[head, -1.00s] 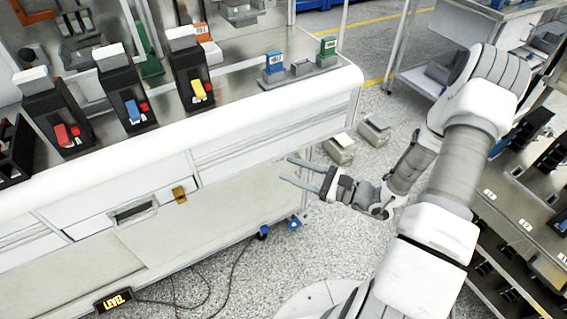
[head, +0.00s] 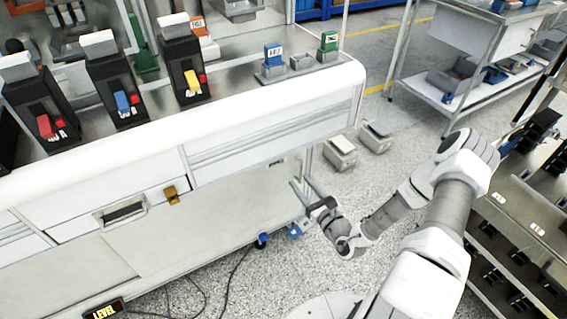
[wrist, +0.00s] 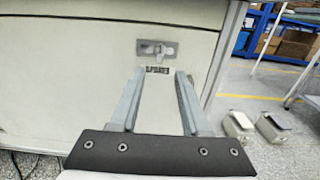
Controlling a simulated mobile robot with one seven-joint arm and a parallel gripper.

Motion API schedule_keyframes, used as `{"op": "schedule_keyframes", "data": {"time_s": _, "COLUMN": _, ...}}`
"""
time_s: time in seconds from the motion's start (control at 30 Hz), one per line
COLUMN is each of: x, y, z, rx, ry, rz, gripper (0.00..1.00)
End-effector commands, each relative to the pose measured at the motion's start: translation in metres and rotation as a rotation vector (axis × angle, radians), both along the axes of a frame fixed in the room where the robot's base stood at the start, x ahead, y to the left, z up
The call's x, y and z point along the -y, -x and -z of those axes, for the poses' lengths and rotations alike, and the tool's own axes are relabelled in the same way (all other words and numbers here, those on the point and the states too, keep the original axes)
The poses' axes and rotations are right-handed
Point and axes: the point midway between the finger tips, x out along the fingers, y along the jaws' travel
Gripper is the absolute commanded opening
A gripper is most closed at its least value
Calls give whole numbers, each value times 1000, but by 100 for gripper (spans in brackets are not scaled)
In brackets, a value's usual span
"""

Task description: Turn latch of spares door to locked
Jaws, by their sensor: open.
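The latch (wrist: 158,48) shows in the wrist view as a small grey metal plate with a rounded knob or lever, on the pale door panel (wrist: 60,75). The lever seems to lie roughly level, but its exact setting is too small to tell. A small dark label (wrist: 157,70) sits just below it; its text is unreadable. My gripper (wrist: 159,75) is open and empty, its two fingers pointing at the panel below the latch. In the head view my gripper (head: 301,184) is beside the right end of the white bench. I cannot tell whether the fingertips touch the panel.
The white bench (head: 120,165) carries several black breakers with coloured levers. Two grey boxes (head: 340,152) stand on the floor to the right. Cables lie on the floor below. Shelving (head: 520,215) stands at the far right.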

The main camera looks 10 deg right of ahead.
Motion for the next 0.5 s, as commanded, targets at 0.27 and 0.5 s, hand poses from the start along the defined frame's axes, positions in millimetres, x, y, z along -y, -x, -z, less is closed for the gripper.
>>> {"op": "schedule_keyframes", "data": {"time_s": 0.27, "x": -20, "y": -59, "z": 2, "rx": 5, "ry": 2, "rz": -3, "gripper": 46}}
{"op": "schedule_keyframes", "data": {"time_s": 0.5, "x": -31, "y": -95, "z": 1, "rx": 4, "ry": 2, "rz": -2, "gripper": 46}}
